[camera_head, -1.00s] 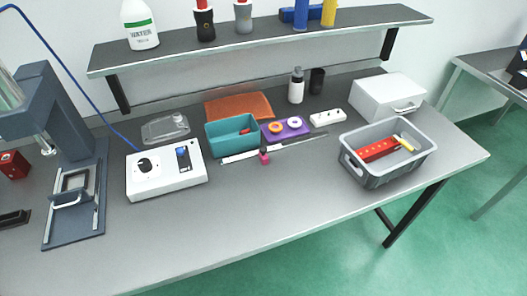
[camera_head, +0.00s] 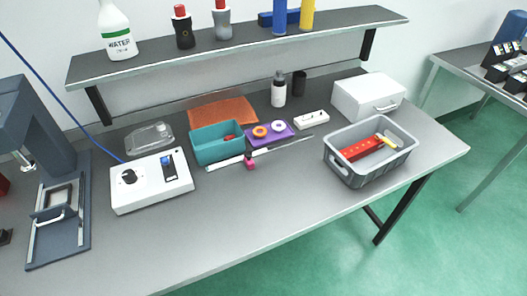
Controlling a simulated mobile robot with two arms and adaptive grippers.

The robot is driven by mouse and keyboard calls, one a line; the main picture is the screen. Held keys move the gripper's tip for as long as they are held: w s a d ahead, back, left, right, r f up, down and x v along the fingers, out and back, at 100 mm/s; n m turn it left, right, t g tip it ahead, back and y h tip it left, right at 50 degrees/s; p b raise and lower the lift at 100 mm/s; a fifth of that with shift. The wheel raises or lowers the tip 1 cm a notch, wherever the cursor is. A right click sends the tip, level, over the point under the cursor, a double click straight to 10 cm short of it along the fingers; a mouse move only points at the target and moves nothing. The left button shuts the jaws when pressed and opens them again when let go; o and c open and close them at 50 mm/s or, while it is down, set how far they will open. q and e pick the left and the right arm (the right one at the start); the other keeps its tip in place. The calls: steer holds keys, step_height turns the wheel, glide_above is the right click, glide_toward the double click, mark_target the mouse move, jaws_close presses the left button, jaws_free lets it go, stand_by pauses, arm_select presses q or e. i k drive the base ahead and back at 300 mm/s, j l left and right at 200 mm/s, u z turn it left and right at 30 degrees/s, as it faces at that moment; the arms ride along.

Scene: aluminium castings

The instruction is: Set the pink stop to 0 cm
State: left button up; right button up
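The pink stop (camera_head: 250,163) sits on a thin straight ruler-like rail (camera_head: 285,143) lying on the grey bench. The stop is nearer the rail's left part, which shows a pale white stretch (camera_head: 226,161). The dark part of the rail runs on to the upper right. The scale marks are too small to read. Neither of my grippers shows in the head view.
A teal bin (camera_head: 217,147) and a purple tray (camera_head: 271,134) with rings stand just behind the rail. A white box with a knob (camera_head: 140,196) is at left, a grey crate (camera_head: 345,172) at right. The bench front (camera_head: 240,215) is clear.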

mark_target(248, 160)
steer(key=k+l+u, duration=0.1)
steer(key=l, duration=0.35)
steer(key=k+l+u, duration=0.1)
steer(key=k+l, duration=0.15)
steer(key=l, duration=0.15)
steer(key=k+l+u, duration=0.1)
steer(key=l, duration=0.3)
steer(key=k, duration=0.05)
